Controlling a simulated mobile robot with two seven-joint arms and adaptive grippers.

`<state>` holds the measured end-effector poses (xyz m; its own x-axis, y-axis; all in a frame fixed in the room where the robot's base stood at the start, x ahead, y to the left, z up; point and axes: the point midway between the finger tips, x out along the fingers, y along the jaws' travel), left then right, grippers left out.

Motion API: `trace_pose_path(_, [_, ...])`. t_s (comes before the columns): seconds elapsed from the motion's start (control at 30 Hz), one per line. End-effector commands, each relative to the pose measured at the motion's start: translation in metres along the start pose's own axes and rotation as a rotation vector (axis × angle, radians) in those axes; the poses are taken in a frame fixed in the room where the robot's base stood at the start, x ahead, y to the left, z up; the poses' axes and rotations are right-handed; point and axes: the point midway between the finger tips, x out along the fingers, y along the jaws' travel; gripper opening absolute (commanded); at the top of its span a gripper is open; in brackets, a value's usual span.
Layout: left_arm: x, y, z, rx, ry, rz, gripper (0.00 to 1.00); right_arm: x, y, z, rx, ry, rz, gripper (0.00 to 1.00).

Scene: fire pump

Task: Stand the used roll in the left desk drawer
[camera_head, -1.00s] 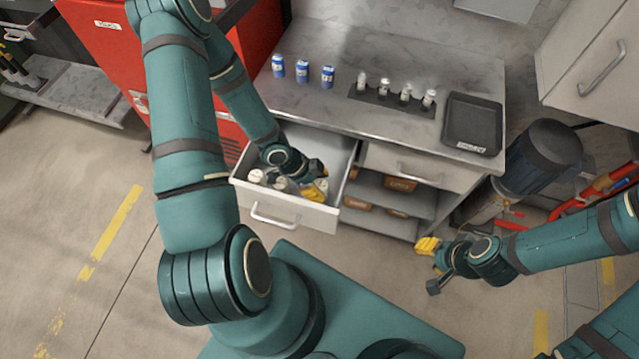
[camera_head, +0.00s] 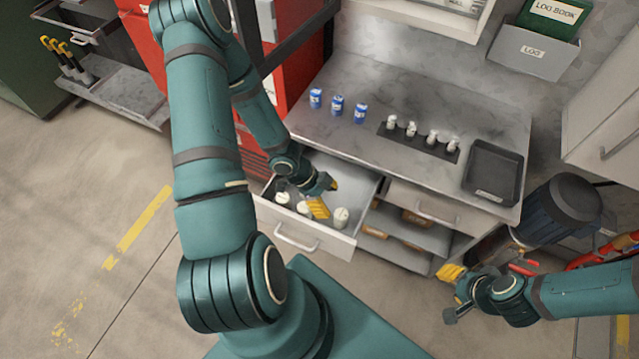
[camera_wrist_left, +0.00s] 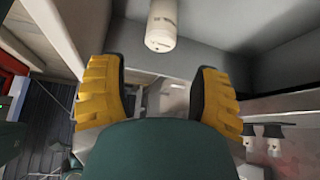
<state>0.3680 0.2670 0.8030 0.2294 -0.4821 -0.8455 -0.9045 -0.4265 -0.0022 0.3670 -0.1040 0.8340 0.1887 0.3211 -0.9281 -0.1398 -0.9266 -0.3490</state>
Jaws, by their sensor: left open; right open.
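The left desk drawer (camera_head: 310,243) is pulled open under the counter. Three white rolls show in it: a left roll (camera_head: 282,198), a middle roll (camera_head: 304,208) and a right roll (camera_head: 341,217), which looks upright. I cannot tell which is the used one. My left gripper (camera_head: 324,198) is open over the drawer, left of the right roll and apart from it. In the left wrist view a white roll (camera_wrist_left: 161,28) shows beyond the gap between the open yellow fingers, not between them. My right gripper (camera_head: 452,294) is open and empty, right of the drawer.
On the counter (camera_head: 420,95) stand several blue-and-white cans (camera_head: 337,105), a dark strip with small white-topped bottles (camera_head: 411,130) and a black tray (camera_head: 494,172). A shut drawer (camera_head: 425,203) and shelves with brown boxes lie right of the open drawer. A dark motor (camera_head: 560,205) stands at the right.

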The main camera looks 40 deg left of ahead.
Motion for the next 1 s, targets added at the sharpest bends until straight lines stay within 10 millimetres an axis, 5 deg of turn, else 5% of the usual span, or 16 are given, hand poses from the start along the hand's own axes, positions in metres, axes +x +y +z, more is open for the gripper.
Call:
trace_pose_path(0.23, [-0.034, -0.001, -0.001, 0.001, -0.003, -0.001, 0.63, -0.026, -0.008, -0.003, 0.0, -0.002, -0.006, 0.41])
trace_pose_path(0.6, [-0.039, 0.0, -0.005, -0.022, 0.004, 0.0, 0.63, -0.03, -0.009, -0.003, 0.0, -0.003, -0.007, 0.41])
trace_pose_path(1.0, [-0.001, 0.011, -0.099, -0.56, 0.032, -0.025, 0.63, -0.03, -0.009, -0.002, 0.0, -0.003, -0.007, 0.41])
